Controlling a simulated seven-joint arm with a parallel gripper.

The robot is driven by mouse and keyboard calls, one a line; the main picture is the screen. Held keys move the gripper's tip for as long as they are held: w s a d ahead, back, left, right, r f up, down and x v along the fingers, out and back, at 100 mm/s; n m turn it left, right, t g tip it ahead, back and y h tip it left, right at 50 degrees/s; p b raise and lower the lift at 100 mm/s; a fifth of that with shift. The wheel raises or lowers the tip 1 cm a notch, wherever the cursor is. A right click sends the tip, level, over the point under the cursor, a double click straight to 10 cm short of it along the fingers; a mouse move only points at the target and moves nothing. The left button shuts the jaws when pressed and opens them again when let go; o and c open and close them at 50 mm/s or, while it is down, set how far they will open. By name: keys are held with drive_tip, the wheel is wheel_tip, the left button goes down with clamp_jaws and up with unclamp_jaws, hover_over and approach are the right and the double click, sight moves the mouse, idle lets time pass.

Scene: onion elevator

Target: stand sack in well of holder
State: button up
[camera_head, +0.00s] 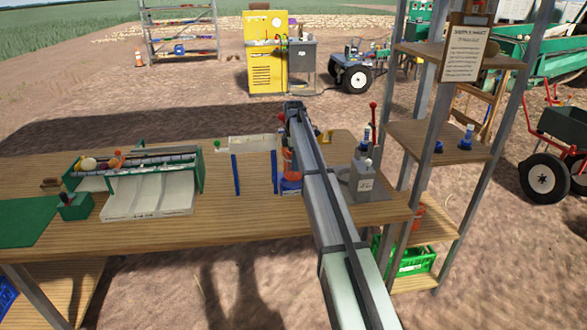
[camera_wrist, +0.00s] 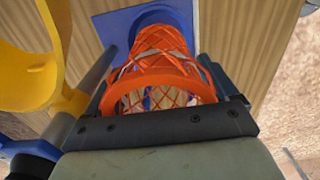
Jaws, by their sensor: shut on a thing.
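An orange net sack (camera_wrist: 160,42) with a stiff orange rim (camera_wrist: 158,84) is between the jaws of my gripper (camera_wrist: 160,92), which is shut on it. In the wrist view the sack's far end meets the round blue well of the holder (camera_wrist: 112,26). How deep it sits there is hidden by the sack. In the head view a strip of the sack (camera_head: 287,160) shows upright above the blue holder (camera_head: 290,187), just left of my arm. My arm covers the gripper and part of both in that view.
A yellow curved part (camera_wrist: 25,75) is close at the left in the wrist view. A white bin on blue posts (camera_head: 254,143) stands left of the holder. A grey lever box (camera_head: 362,183) stands to the right. A green-sided sorting tray (camera_head: 150,190) is farther left on the bench.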

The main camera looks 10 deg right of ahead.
drive_tip(key=shift+f, duration=1.95)
drive_tip(key=shift+f, duration=0.15)
drive_tip(key=o, duration=0.8)
wheel_tip(320, 180, up, 12)
